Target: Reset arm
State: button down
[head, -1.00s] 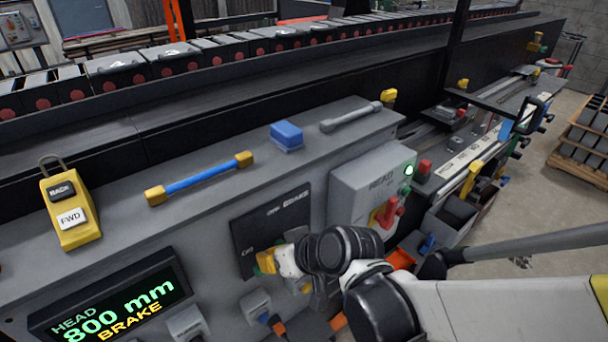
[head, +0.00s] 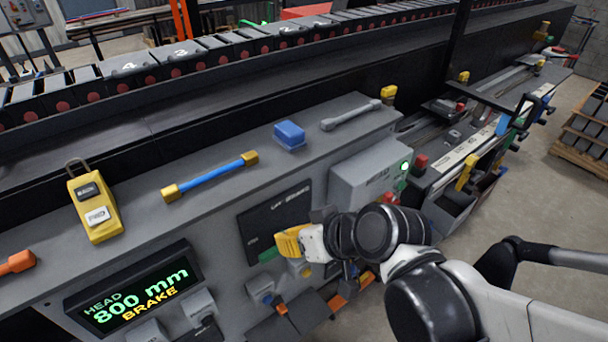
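My arm comes in from the lower right, with dark joints and white links. My gripper end (head: 310,243) is in front of the grey console's face, by the dark brake panel (head: 275,215). A yellow piece (head: 290,240) shows at its tip; I cannot tell whether it is held or is a brake handle. A green piece (head: 268,255) shows just left of it. The fingers are too small and partly hidden to tell open from shut. The display (head: 135,290) reads "HEAD 800 mm BRAKE".
On the console top (head: 240,130) lie a yellow pendant (head: 95,205), a blue bar with yellow ends (head: 210,177), a blue block (head: 290,136) and a grey handle (head: 351,115). A grey box (head: 370,175) with a green light juts out beside my arm.

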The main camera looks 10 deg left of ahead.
dwell(0.5)
jog(key=d+f+m+t+h+b, duration=0.1)
jog(key=d+f+m+h+b, duration=0.1)
jog(key=d, duration=0.8)
jog(key=s+d+f+m+h+b, duration=0.1)
jog(key=d+f+m+h+b, duration=0.1)
jog(key=d, duration=0.8)
jog(key=d+f+m+t+h+b, duration=0.1)
jog(key=d+m+h+b, duration=0.3)
jog(key=d, duration=0.6)
jog(key=shift+s+d+f+m+t+b, duration=0.3)
jog(key=shift+f+m+b, duration=0.1)
jog(key=shift+f+b, duration=0.4)
